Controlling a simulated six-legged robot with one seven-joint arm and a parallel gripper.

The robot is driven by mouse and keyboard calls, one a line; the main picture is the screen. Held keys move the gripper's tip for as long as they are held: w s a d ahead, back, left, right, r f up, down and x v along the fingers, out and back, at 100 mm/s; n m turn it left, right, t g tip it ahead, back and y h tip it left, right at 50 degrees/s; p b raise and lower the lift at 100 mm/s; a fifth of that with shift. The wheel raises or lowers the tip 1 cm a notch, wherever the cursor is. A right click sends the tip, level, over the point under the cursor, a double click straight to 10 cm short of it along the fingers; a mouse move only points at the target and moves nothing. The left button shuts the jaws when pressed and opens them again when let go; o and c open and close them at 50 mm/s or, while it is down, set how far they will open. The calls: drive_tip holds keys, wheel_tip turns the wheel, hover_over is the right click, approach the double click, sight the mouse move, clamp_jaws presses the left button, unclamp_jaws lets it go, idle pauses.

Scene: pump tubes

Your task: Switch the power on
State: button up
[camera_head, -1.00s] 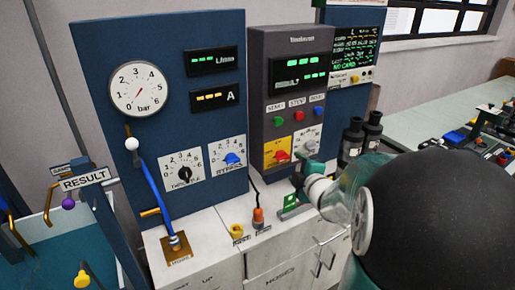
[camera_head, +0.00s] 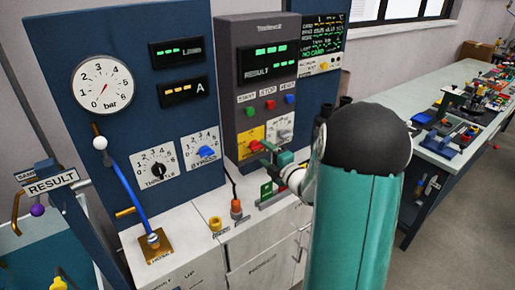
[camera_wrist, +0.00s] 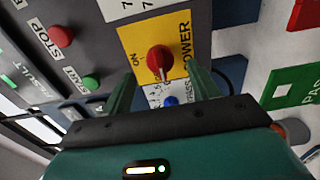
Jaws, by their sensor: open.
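In the head view the yellow plate (camera_head: 247,138) is on the lower front of the grey control box (camera_head: 228,75), with the knob partly hidden by my gripper. My gripper (camera_wrist: 160,85) is open, its two green fingers on either side of the lower part of the plate, pointing at the knob. I cannot tell whether the fingers touch the knob. In the head view my gripper (camera_head: 268,150) is right in front of the plate.
Green START (camera_wrist: 90,82) and red STOP (camera_wrist: 61,36) buttons are near the knob. A blue bypass knob (camera_head: 206,152) sits on the panel to the left. A green card (camera_head: 266,190) and an orange-capped item (camera_head: 236,206) are on the white counter below.

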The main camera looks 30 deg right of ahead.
sight(259, 149)
drive_tip(key=w, duration=0.5)
drive_tip(key=shift+a, duration=0.2)
drive_tip(key=shift+c, duration=0.4)
drive_tip(key=c, duration=0.9)
